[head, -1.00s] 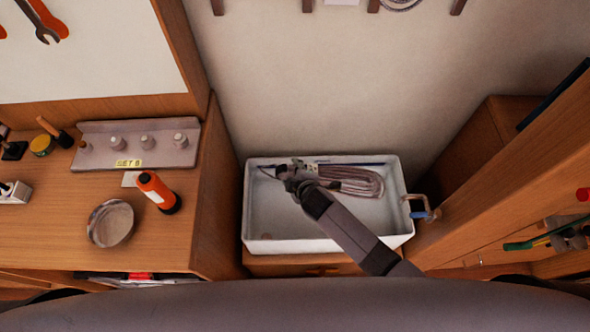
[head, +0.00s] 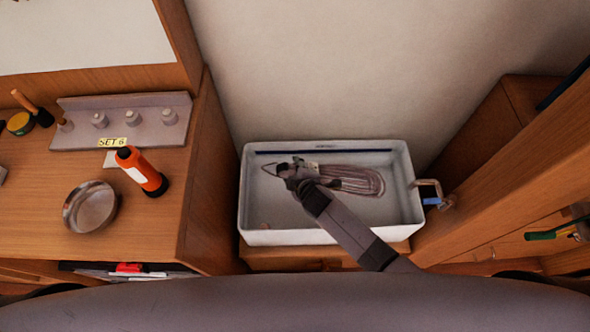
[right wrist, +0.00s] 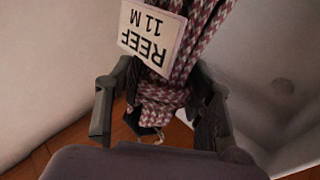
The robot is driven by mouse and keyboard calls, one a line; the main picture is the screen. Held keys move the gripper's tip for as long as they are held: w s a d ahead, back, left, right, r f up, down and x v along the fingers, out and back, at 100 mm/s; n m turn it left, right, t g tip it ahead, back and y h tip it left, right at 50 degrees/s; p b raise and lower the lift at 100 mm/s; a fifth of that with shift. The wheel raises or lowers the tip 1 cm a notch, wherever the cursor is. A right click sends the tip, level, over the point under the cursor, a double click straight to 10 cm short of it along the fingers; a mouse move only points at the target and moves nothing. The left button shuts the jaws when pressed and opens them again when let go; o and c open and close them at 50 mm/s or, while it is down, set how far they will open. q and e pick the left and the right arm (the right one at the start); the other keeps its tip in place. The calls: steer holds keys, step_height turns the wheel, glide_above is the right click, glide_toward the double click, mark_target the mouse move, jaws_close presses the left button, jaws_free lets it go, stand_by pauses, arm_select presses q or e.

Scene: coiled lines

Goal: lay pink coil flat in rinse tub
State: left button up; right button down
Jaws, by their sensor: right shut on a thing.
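The pink coil (head: 355,180) is a long bundle of pink and dark braided line with a white tag reading "REEF 11 M" (right wrist: 152,37). In the head view it lies within the outline of the white rinse tub (head: 285,236); I cannot tell whether it touches the tub floor. My right gripper (head: 287,170) is at the coil's left end. In the right wrist view the fingers (right wrist: 160,108) are shut around the bound end of the coil, just below the tag. The arm hides part of the tub floor. My left gripper is not in view.
A clamp (head: 432,195) sits at the tub's right rim beside a wooden cabinet. On the left bench are an orange flashlight (head: 142,172), a metal bowl (head: 90,207) and a grey rack (head: 120,137) marked "SET 8". A plain wall stands behind the tub.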

step_height(320, 180, down, 10)
steer(key=b, duration=0.8)
steer(key=shift+f, duration=0.15)
steer(key=shift+w, duration=0.1)
steer(key=c, duration=0.8)
jaws_free()
steer(key=shift+o, duration=0.6)
steer(key=shift+f, duration=0.15)
steer(key=shift+s, duration=0.2)
